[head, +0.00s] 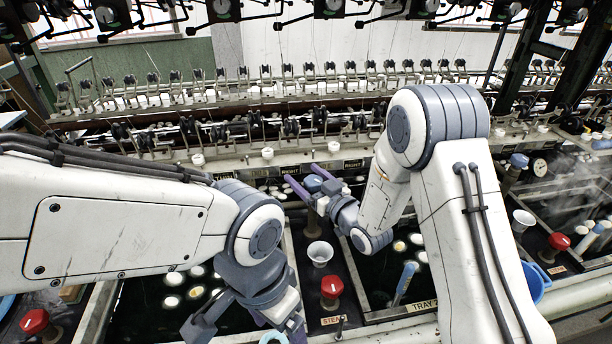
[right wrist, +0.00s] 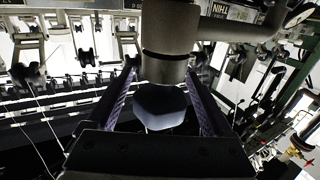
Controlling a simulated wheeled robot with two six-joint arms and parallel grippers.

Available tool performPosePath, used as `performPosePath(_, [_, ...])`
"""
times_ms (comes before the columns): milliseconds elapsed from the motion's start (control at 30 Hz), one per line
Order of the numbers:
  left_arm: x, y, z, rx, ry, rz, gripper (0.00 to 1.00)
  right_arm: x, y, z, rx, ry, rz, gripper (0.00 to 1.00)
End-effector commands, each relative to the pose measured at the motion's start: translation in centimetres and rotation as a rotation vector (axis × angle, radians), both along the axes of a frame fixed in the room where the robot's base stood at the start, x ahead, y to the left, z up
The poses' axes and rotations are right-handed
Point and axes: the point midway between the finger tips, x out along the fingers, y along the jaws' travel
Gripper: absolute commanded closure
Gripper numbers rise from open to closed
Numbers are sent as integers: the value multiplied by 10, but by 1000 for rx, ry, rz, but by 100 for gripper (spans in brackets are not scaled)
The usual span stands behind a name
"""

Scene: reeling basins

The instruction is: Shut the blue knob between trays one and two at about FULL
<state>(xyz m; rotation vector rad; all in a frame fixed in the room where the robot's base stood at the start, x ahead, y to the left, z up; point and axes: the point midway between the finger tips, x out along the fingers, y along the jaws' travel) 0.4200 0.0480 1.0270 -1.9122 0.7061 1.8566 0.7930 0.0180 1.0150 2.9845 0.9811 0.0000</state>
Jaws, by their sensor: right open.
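The blue knob (head: 312,183) sits on the strip between two dark basins, below the THIN/RIGHT labels. My right gripper (head: 310,180) is open, with its purple fingers on either side of the knob. In the right wrist view the knob's dark faceted cap (right wrist: 160,105) stands between the two open fingers, under a thick grey metal cylinder. I cannot tell whether the fingers touch it. No dial mark for the knob is readable. My left gripper (head: 290,328) is at the bottom edge, partly cut off, with its jaws unclear.
A white cup (head: 320,252) and a red STEAM knob (head: 331,287) stand on the same strip, nearer me. A blue-handled tool (head: 405,282) leans in the TRAY 2 basin. Another blue knob (head: 518,160) and a blue bucket (head: 536,282) are at the right. Reeling machinery runs behind.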

Motion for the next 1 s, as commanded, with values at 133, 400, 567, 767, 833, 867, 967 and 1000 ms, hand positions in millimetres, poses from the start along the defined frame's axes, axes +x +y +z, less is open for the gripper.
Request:
performPosePath(133, [0, 0, 0, 0, 0, 0, 15, 0, 0, 0, 0, 0, 0, 37])
performPosePath(400, [0, 0, -1, 0, 0, 0, 15, 0, 0, 0, 0, 0, -2, 100])
performPosePath(567, [0, 0, -5, 0, 0, 0, 15, 0, 0, -2, 0, 0, -26, 100])
performPosePath(767, [0, 0, -20, 0, 0, 0, 15, 1, -2, -3, 1, -3, -120, 100])
performPosePath(833, [0, 0, -27, 0, 0, 0, 15, 1, -3, -4, 2, -1, -168, 100])
performPosePath(867, [0, 0, -30, 0, 0, 0, 15, 1, -3, -4, 2, -2, -192, 100])
performPosePath(967, [0, 0, -40, 0, 0, 0, 15, 2, -5, -4, 3, -3, -272, 100])
performPosePath(1000, [0, 0, -44, 0, 0, 0, 15, 3, -6, -4, 2, -3, -304, 100])
